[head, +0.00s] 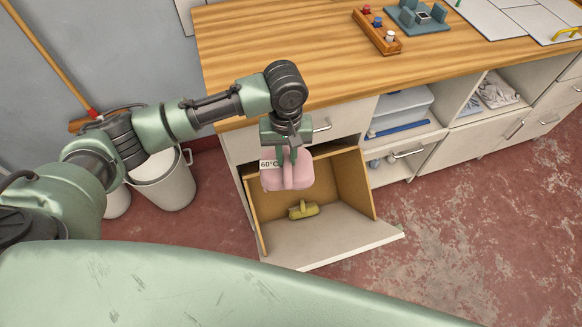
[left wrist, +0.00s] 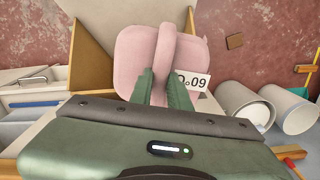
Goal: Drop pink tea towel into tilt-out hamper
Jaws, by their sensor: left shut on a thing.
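The pink tea towel (head: 289,174) is folded and hangs from my left gripper (head: 291,152), which is shut on it. The towel also fills the top middle of the left wrist view (left wrist: 150,62), between the green fingers (left wrist: 163,85). The tilt-out hamper (head: 330,244) is tipped open below the counter. The towel appears over its opening in the head view. A yellow-green item (head: 303,210) lies inside the hamper. My right gripper is not in view.
The wooden counter (head: 300,40) runs above and behind the hamper. A wooden rack with coloured knobs (head: 377,30) stands on it. White bins (head: 165,185) and a broom (head: 50,60) are at left. Open shelves (head: 405,105) hold a box and cloths. Red floor is free at right.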

